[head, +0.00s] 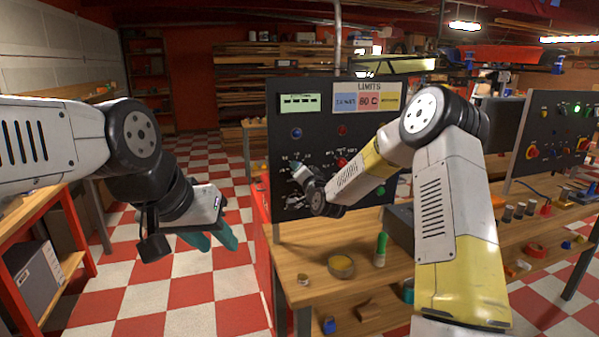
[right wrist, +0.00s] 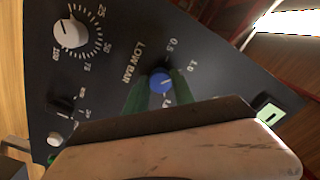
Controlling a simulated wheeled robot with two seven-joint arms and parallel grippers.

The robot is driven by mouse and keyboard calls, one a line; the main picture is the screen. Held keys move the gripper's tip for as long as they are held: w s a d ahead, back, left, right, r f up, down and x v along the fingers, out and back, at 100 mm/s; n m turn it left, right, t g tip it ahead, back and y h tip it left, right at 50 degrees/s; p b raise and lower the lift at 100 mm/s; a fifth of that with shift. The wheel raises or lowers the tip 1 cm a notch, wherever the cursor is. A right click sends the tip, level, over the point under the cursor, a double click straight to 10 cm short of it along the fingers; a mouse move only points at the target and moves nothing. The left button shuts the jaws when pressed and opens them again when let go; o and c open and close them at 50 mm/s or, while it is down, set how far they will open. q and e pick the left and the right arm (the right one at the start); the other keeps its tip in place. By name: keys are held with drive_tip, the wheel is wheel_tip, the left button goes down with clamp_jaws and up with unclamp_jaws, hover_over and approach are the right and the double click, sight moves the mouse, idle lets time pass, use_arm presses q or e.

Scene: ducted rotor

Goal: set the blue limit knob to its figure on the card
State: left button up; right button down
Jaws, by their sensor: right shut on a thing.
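The blue limit knob (right wrist: 160,82) sits on the dark panel beside the words "LOW BAR" in the right wrist view. Figures 0.5 and 1.0 show beside it; others are partly covered. My right gripper (right wrist: 156,92) has its green fingers on either side of the knob, shut on it. In the head view my right gripper (head: 300,172) is at the panel's left part and hides the knob. The LIMITS card (head: 368,97) has blue, red and yellow fields; red reads 80 C, the blue figure is too small to read surely. My left gripper (head: 216,238) is open and empty, away from the panel.
The panel (head: 285,205) stands on a wooden bench (head: 300,262). A yellow-filled bowl (head: 341,266) and a green-and-white cylinder (head: 380,250) stand in front of it. A white knob (right wrist: 69,33) with its own scale is near the blue one. Checkered floor lies open at left.

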idle(0.3)
drive_tip(key=c, duration=1.1)
unclamp_jaws()
drive_tip(key=shift+o, duration=0.2)
drive_tip(key=v, duration=0.7)
drive_tip(key=shift+s+d, duration=0.15)
drive_tip(key=shift+s, duration=0.2)
